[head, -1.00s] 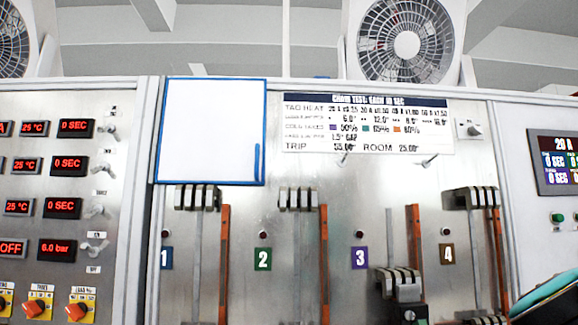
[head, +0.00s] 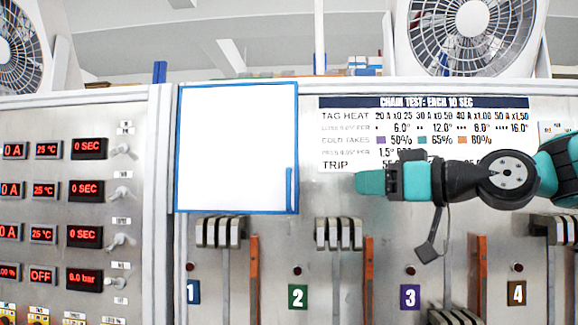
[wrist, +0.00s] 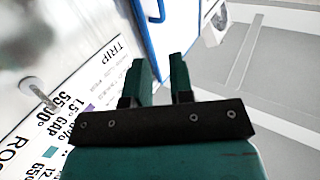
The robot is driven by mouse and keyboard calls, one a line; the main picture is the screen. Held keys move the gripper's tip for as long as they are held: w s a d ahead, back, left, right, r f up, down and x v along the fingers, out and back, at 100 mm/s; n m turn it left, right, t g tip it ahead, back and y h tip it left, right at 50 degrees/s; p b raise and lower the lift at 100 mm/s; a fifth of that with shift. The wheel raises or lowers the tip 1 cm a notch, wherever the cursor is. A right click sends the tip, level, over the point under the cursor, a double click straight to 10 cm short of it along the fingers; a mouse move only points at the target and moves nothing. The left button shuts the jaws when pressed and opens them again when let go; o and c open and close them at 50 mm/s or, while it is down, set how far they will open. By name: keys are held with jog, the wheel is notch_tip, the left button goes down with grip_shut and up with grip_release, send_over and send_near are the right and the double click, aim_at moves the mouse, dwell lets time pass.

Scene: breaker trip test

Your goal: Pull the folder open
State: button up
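The folder (head: 236,140) is a white panel with a blue border, closed flat on the upper cabinet front in the head view. A blue upright handle (head: 289,188) is at its lower right edge. My gripper (head: 360,182) is right of the handle, pointing left, with a clear gap between them. In the wrist view my gripper (wrist: 160,65) has two green fingers apart with nothing between them. The blue handle (wrist: 154,8) shows at the top of the wrist view, beyond the fingertips.
A printed chart (head: 420,103) is behind my arm. Numbered bays with grey levers (head: 339,234) and orange bars (head: 368,270) are below. Red displays (head: 88,148) and toggle switches (head: 120,150) are on the left panel. A fan (head: 472,20) stands on top.

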aim_at(288, 203)
jog(key=p+x, duration=0.9)
jog(key=x, duration=0.8)
jog(key=shift+s+f, duration=0.1)
jog(key=shift+f, duration=0.05)
grip_shut()
